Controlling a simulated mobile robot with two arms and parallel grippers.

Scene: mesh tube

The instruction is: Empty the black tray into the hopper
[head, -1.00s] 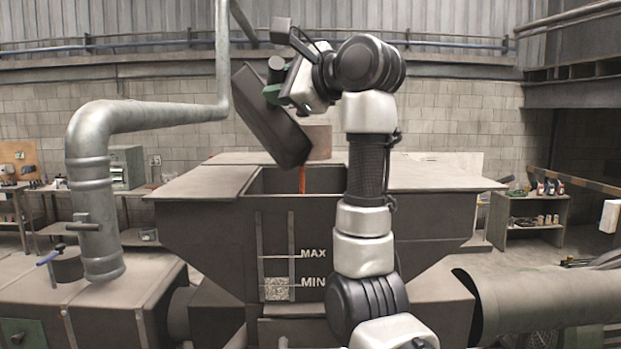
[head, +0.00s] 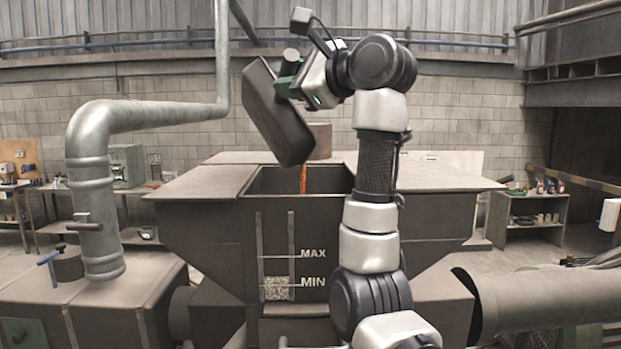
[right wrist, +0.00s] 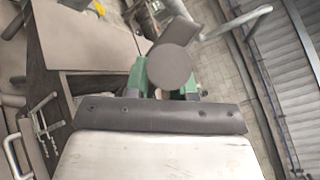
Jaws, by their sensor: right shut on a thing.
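The black tray (head: 278,115) hangs steeply tilted above the open top of the hopper (head: 205,225), its lower end over the opening. No material shows falling from it, and its inside is hidden. My right gripper (head: 289,86) is shut on the tray's handle (head: 291,56). In the right wrist view the green fingers (right wrist: 165,85) stand either side of the handle's round end (right wrist: 170,67). The hopper's front window shows pale granules (head: 277,289) up to about the MIN line, well below MAX. My left gripper is not in view.
A thick grey pipe (head: 95,200) with a valve stands on the left. A large duct (head: 530,297) lies at the right. A narrow orange-red thing (head: 303,180) shows in the hopper opening. Shelves line the back wall.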

